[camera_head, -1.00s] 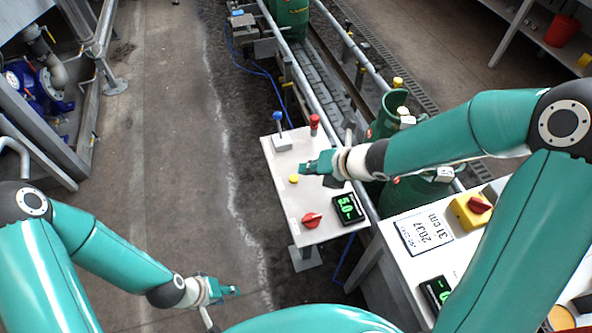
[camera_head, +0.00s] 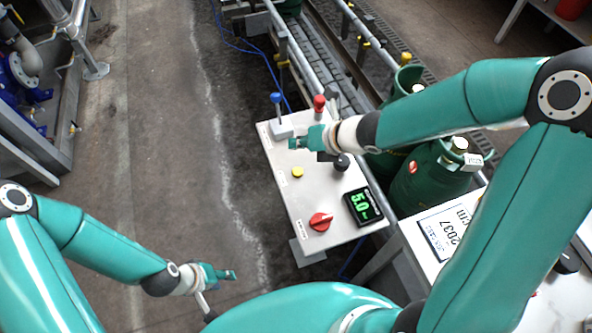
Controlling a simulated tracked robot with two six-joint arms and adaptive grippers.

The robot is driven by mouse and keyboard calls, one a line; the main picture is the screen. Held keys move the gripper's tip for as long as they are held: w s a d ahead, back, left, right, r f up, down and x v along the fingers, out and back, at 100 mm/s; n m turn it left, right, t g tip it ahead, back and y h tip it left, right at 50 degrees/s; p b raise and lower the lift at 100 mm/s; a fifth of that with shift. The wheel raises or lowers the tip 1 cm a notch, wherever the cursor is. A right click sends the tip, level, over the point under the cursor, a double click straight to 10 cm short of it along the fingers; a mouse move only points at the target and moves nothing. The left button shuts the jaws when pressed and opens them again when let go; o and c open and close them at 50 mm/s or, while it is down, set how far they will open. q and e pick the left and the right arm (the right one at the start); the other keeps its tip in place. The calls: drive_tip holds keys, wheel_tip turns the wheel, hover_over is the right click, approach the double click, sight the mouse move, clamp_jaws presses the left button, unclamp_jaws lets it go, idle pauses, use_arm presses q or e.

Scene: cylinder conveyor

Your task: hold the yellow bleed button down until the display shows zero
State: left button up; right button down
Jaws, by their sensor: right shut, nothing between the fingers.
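The yellow bleed button (camera_head: 297,172) sits on the white control panel (camera_head: 326,203), left of its middle, with nothing on it. The display (camera_head: 362,206) at the panel's lower right reads about 5.0 in green digits; a smaller mark beside them is unclear. My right gripper (camera_head: 292,144) is shut and empty, above the panel and a little beyond the button, apart from it in the picture. My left gripper (camera_head: 233,274) hangs over the floor, left of the panel's near end; its fingers are too small to tell open from shut.
The panel also carries a blue-topped lever (camera_head: 277,106), a red-topped lever (camera_head: 319,104), a black knob (camera_head: 342,162) and a red rotary switch (camera_head: 320,221). Green cylinders (camera_head: 425,185) stand on the conveyor to the right. The floor (camera_head: 165,140) to the left is clear.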

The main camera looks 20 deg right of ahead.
sight(300, 172)
drive_tip(key=f+b, duration=0.3)
drive_tip(key=f, duration=0.1)
drive_tip(key=f+b, duration=0.3)
drive_tip(key=b, duration=0.1)
drive_tip(key=shift+s+d+f, duration=0.2)
drive_tip(key=shift+f, duration=0.2)
drive_tip(key=shift+f+b, duration=0.45)
drive_tip(key=shift+b, duration=0.15)
idle(0.9)
drive_tip(key=shift+f+b, duration=0.35)
drive_tip(key=shift+b, duration=0.15)
drive_tip(key=shift+f+b, duration=0.45)
drive_tip(key=shift+b, duration=0.05)
idle(1.5)
drive_tip(key=shift+r, duration=0.1)
idle(1.9)
drive_tip(key=shift+r+p, duration=0.75)
drive_tip(key=shift+r, duration=0.05)
drive_tip(key=shift+r, duration=0.1)
